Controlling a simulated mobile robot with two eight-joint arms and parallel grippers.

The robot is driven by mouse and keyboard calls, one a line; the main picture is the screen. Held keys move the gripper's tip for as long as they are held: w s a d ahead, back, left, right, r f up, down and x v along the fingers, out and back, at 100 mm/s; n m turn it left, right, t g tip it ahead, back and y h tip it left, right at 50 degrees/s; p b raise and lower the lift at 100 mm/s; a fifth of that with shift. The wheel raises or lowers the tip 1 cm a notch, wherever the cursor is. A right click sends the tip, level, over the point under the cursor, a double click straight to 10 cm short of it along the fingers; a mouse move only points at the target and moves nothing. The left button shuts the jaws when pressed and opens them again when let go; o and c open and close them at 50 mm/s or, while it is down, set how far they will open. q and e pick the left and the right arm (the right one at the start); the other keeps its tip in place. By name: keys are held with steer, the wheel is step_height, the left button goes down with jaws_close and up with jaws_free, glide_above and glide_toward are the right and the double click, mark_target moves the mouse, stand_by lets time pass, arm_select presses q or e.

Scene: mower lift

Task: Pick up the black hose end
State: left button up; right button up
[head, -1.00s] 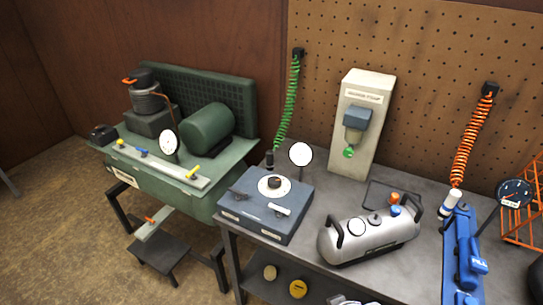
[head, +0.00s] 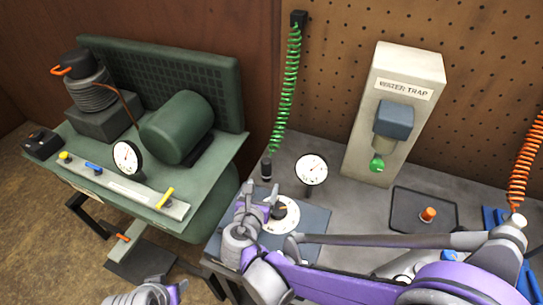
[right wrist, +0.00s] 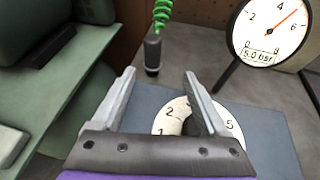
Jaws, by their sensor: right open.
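The black hose end (head: 266,168) hangs at the bottom of the green coiled hose (head: 289,95), at the back left corner of the grey bench. In the right wrist view the black hose end (right wrist: 152,54) appears upright just beyond my fingertips, between their lines. My right gripper (head: 260,196) is open and empty, above the blue-grey box with the dial and short of the hose end. Its two fingers (right wrist: 159,76) stand apart in the right wrist view. Part of my left arm, likely its gripper (head: 150,292), shows at the bottom edge; its jaws are not clear.
A round gauge (head: 311,170) stands close right of the hose end; it reads about 5.0 bar. The blue-grey box (head: 313,219) lies under my right gripper. The green compressor (head: 180,125) is on the left, the water trap (head: 394,110) at the back.

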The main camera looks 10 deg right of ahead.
mark_target(265, 167)
steer(key=x, duration=0.6)
steer(key=shift+w+a, duration=0.1)
steer(key=shift+a, duration=0.2)
steer(key=w, duration=0.3)
steer(key=w+d, duration=0.1)
steer(key=shift+w+f+p, duration=0.15)
steer(key=shift+f+p, duration=0.2)
steer(key=shift+p, duration=0.05)
steer(key=shift+w+d+f, duration=0.15)
steer(key=shift+w+f, duration=0.1)
steer(key=shift+w, duration=0.15)
jaws_close()
